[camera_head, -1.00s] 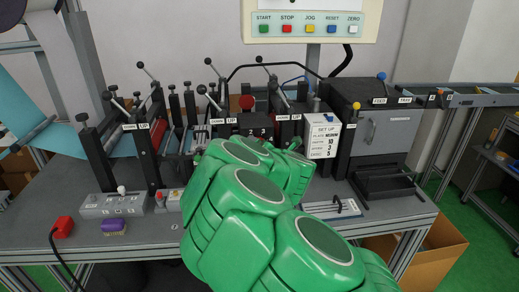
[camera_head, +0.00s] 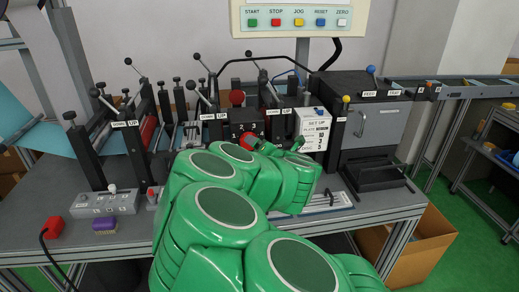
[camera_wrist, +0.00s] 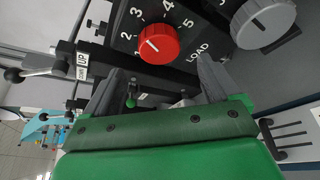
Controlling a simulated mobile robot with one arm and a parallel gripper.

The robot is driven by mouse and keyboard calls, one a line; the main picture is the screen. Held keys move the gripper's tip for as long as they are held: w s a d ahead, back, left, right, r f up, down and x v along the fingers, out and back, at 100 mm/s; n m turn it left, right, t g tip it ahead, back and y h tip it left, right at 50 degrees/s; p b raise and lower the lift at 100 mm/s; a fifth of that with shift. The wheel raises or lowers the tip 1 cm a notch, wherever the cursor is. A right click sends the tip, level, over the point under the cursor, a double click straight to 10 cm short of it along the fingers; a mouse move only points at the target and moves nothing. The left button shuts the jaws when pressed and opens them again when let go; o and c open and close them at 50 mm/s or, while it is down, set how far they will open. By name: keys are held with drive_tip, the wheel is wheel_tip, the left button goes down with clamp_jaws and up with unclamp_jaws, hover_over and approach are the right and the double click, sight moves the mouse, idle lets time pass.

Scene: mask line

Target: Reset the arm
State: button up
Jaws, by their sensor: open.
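My green arm (camera_head: 225,215) reaches from the bottom of the head view over the workbench to the machine. Its links hide the machine's lower front, and the fingertips are hard to make out there. In the wrist view my gripper (camera_wrist: 160,82) is open, with its two grey fingers apart and nothing between them. A red dial knob (camera_wrist: 158,44) lies just beyond the fingertips, apart from them. Its dark panel carries numbers and the word LOAD. The red knob also shows in the head view (camera_head: 252,140), close above my arm.
A grey knob (camera_wrist: 262,22) is beside the red one. Upright black posts with levers (camera_head: 85,158) stand left. A white SET UP box (camera_head: 312,128) and a grey cabinet (camera_head: 370,125) stand right. A control box (camera_head: 105,202) and purple brush (camera_head: 104,224) lie front left.

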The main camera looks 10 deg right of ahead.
drive_tip(key=s+d+r+m+h, duration=0.2)
drive_tip(key=d+m+h, duration=0.2)
drive_tip(key=d+m, duration=0.25)
drive_tip(key=s+d+r+m+h, duration=0.2)
drive_tip(key=d+m+h, duration=0.2)
drive_tip(key=d+m, duration=0.25)
drive_tip(key=s+d+f+m+g+h, duration=0.2)
drive_tip(key=s+d+m+g, duration=0.35)
drive_tip(key=s+m, duration=0.5)
drive_tip(key=s+a+f+m+g+y, duration=0.2)
drive_tip(key=s+a+f+m+g, duration=0.15)
drive_tip(key=s, duration=0.55)
drive_tip(key=s+a+f+m+g+y, duration=0.25)
drive_tip(key=s+a+m, duration=0.25)
drive_tip(key=s, duration=0.4)
drive_tip(key=s+a+r+n+g, duration=0.1)
drive_tip(key=s+a+r+g, duration=0.1)
drive_tip(key=s, duration=0.6)
drive_tip(key=s+a+r+n+g, duration=0.2)
drive_tip(key=s+a, duration=0.3)
drive_tip(key=s, duration=0.3)
drive_tip(key=shift+a+r+g+y, duration=0.35)
drive_tip(key=shift+r+y, duration=0.1)
drive_tip(key=shift+r, duration=0.25)
drive_tip(key=shift+o, duration=0.3)
